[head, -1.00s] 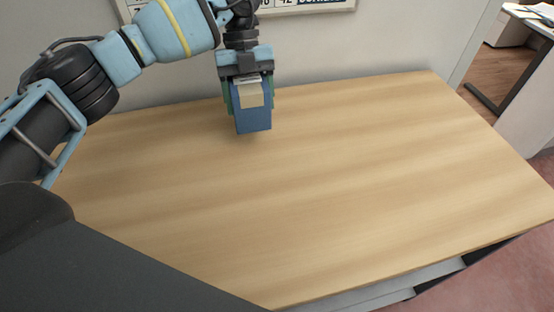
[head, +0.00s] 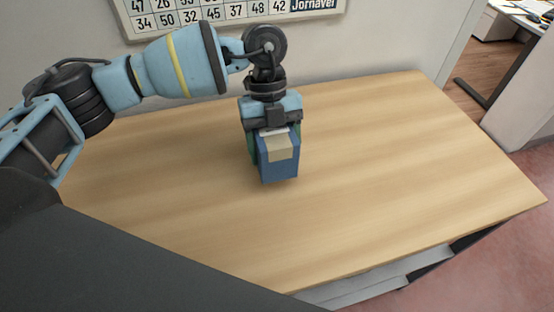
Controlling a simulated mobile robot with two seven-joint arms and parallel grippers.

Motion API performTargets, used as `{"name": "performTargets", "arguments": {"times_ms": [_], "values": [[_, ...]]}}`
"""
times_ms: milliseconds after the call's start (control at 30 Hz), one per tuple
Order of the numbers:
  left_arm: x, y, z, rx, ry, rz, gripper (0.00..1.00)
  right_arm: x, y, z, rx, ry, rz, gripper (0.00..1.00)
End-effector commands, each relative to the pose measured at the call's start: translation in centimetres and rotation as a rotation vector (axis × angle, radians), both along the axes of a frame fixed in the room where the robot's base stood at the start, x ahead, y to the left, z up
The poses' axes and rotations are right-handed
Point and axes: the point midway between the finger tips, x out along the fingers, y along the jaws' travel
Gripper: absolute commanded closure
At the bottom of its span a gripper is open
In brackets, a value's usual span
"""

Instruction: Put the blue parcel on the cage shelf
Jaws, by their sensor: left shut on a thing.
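The blue parcel (head: 279,168) is a small blue box with a tan patch and a white label near its top. It hangs upright below my left gripper (head: 273,135), over the middle of the wooden counter. My left gripper points down and is shut on the parcel. From this angle I cannot tell how far the parcel is above the counter top. The cage shelf is not in view. My right gripper is not in view.
The wooden counter (head: 400,160) is bare around the parcel. A wall with a number calendar (head: 230,12) stands behind it. At the right are a pinkish floor (head: 500,240), a light partition (head: 520,100) and a white desk.

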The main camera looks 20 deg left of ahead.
Motion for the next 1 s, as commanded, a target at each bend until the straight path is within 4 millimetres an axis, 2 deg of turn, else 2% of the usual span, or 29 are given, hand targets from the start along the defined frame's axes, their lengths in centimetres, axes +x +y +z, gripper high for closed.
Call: {"name": "performTargets", "arguments": {"times_ms": [133, 300, 400, 767, 800, 933, 1000], "values": [[-0.9, -1.0, 0.2, -0.002, -0.002, -0.004, 0.70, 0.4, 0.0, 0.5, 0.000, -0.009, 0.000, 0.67], [-0.9, -0.9, -2.6, -0.002, 0.001, 0.000, 0.70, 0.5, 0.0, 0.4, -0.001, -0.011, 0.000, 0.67], [-0.9, -0.9, -3.4, -0.003, -0.002, -0.001, 0.70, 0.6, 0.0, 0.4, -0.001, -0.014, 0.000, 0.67], [-0.8, -0.9, -3.7, -0.002, -0.003, -0.001, 0.70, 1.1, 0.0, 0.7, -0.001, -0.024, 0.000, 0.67], [-0.9, -0.9, -3.8, -0.002, -0.001, 0.000, 0.28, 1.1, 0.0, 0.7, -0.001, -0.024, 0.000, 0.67], [-0.9, -0.9, -3.8, -0.002, -0.001, -0.001, 0.11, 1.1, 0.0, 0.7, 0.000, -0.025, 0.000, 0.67], [-0.9, -0.9, -3.8, -0.001, -0.001, -0.001, 0.09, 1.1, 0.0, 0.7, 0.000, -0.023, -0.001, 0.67]]}}
